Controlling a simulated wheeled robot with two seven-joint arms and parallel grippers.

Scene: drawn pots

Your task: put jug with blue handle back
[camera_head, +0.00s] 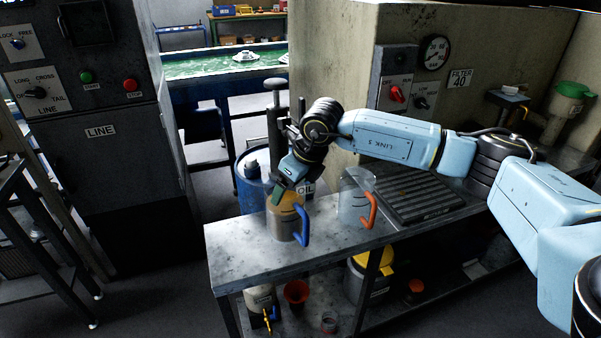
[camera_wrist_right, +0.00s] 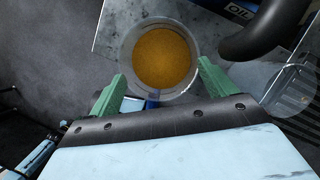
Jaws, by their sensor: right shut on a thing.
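The jug with the blue handle (camera_head: 280,226) is a clear jug with amber-brown contents, upright at the left part of the metal bench. Its blue handle (camera_head: 304,226) faces right and toward the front. My right gripper (camera_head: 284,196) is shut on the jug near its rim, reaching down from above. In the right wrist view the jug's round mouth (camera_wrist_right: 161,58) sits between the green fingers. I cannot tell whether its base touches the bench. My left gripper is not in view.
A clear jug with an orange handle (camera_head: 354,203) stands just right of it, before a ribbed dark mat (camera_head: 415,197). A blue oil drum (camera_head: 250,186) stands behind the metal bench (camera_head: 250,262). The bench's front left is clear. A lower shelf holds several containers.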

